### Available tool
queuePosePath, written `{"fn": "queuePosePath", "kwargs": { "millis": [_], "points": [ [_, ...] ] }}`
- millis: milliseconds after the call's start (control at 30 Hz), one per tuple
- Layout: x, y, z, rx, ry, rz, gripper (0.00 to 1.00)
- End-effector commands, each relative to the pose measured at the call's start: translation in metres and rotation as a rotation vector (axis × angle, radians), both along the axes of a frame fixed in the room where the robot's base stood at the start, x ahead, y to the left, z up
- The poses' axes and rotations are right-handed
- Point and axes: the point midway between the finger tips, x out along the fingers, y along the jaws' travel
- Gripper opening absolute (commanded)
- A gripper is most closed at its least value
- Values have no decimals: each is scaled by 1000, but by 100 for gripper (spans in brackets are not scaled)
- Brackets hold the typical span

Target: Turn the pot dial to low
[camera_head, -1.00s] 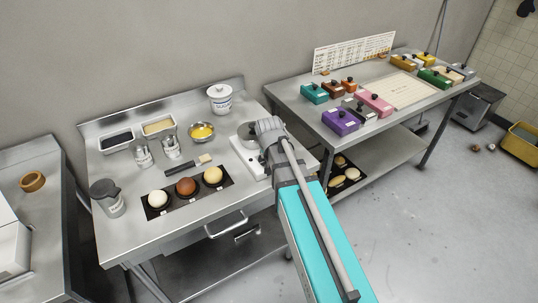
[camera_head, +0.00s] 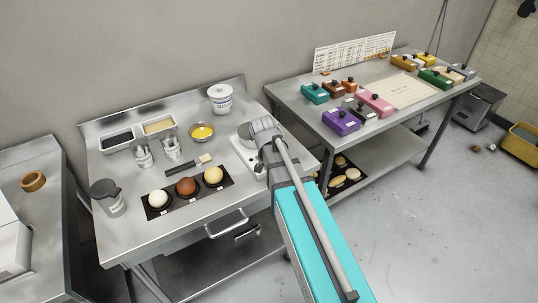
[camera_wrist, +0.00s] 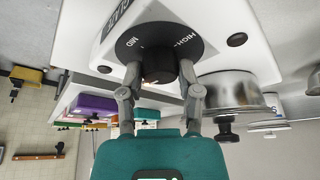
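The pot dial (camera_wrist: 160,68) is a dark knob on a black disc marked MID and HIGH, on the front of a white cooker (camera_wrist: 223,25) in the wrist view. I cannot read a LOW mark; which mark the knob points to is unclear. My gripper (camera_wrist: 160,72) is open, with one finger on each side of the knob. Small gaps seem to show between fingers and knob; contact is hard to tell. The metal pot (camera_wrist: 232,90) is right of the dial there. In the head view my arm hides the dial and part of the cooker (camera_head: 243,158).
The steel table (camera_head: 135,235) also holds a black mat (camera_head: 174,206) with dough balls, a bowl (camera_head: 202,132), a sugar jar (camera_head: 220,98), tins and a brush. A second table (camera_head: 300,105) on the right carries colored boxes.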

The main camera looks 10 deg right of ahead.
Motion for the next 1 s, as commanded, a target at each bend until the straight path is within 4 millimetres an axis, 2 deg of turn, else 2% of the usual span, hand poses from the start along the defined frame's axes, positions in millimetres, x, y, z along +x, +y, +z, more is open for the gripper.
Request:
{"fn": "queuePosePath", "kwargs": {
  "millis": [33, 133, 167, 667, 1000],
  "points": [
    [0, 0, 0, 0, 0, 0, 58],
    [0, 0, 0, -1, -1, 1, 77],
    [0, 0, 0, -1, -1, 1, 78],
    [0, 0, 0, -1, -2, 12, 78],
    [0, -1, 0, -1, -3, 119, 78]
  ]
}}
